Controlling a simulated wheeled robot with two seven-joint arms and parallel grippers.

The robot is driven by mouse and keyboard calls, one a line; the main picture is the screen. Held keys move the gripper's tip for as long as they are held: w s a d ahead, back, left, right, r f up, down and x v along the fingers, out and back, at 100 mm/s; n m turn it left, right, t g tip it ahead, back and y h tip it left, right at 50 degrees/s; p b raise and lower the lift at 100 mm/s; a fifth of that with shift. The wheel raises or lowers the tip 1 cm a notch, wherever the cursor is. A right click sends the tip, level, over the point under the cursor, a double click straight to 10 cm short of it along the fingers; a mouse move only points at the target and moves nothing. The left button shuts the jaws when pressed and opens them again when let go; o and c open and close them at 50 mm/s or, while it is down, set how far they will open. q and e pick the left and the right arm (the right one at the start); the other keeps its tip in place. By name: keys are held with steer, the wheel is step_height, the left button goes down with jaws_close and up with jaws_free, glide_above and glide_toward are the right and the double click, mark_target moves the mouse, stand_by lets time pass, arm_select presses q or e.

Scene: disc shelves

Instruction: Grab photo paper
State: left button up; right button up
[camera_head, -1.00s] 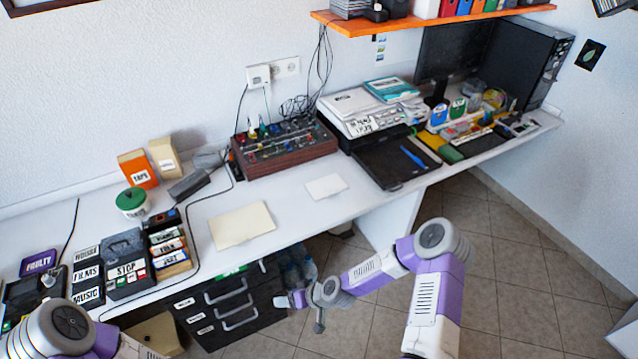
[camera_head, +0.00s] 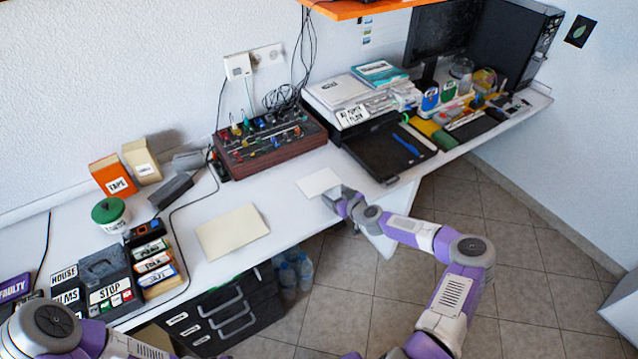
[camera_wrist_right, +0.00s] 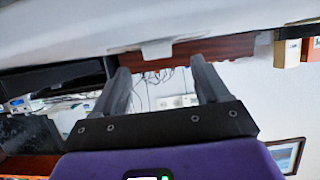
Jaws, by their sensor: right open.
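A small white sheet of paper (camera_head: 318,183) lies flat on the desk, left of the black tray. A larger cream sheet (camera_head: 232,231) lies to its left near the front edge. Neither carries a readable label, so I cannot tell which is the photo paper. My right gripper (camera_head: 334,200) is at the desk's front edge, just beside the white sheet's near right corner. In the right wrist view my right gripper (camera_wrist_right: 160,75) is open, its two fingers apart with nothing held between them. My left gripper is out of view; only the arm shows at bottom left.
A brown mixer box (camera_head: 268,145) stands behind the white sheet. The black tray (camera_head: 388,152) lies to the right. Labelled boxes, a green-lidded pot (camera_head: 110,215) and a cable occupy the left. Black drawers (camera_head: 225,318) stand below the desk.

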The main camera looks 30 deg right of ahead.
mark_target(330, 196)
steer(key=shift+b+x, duration=0.35)
steer(key=shift+x, duration=1.95)
steer(key=shift+d, duration=0.15)
